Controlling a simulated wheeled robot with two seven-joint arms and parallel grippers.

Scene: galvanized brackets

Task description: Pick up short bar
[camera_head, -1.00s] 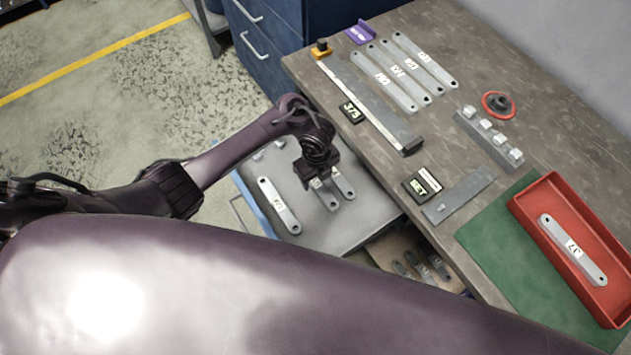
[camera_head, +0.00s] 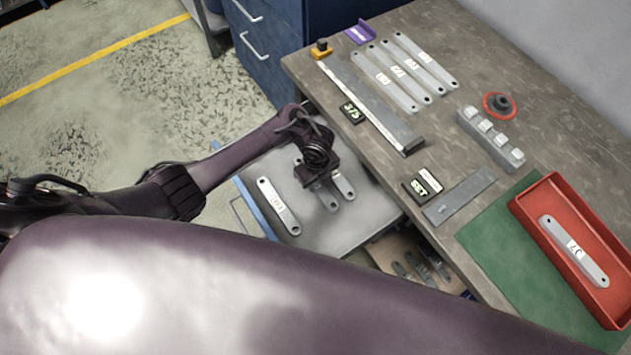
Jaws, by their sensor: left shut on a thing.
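My left gripper (camera_head: 314,178) is over the grey cart top below the bench edge. It is shut on a short grey bar (camera_head: 328,199), whose near end with a hole shows below the jaws. The fingers hide its far part. I cannot tell whether the bar is clear of the surface. Another short bar (camera_head: 344,186) lies close on its right. A third labelled bar (camera_head: 278,206) lies apart on the left. My right gripper is out of view.
The cart top (camera_head: 340,232) sits beside the bench (camera_head: 455,140). On the bench are several longer bars (camera_head: 411,64), a long ruler-like fixture (camera_head: 370,105), a block with several pale pieces (camera_head: 490,137), and a red tray (camera_head: 600,298) holding bar 37 (camera_head: 573,250). Part of my arm fills the foreground.

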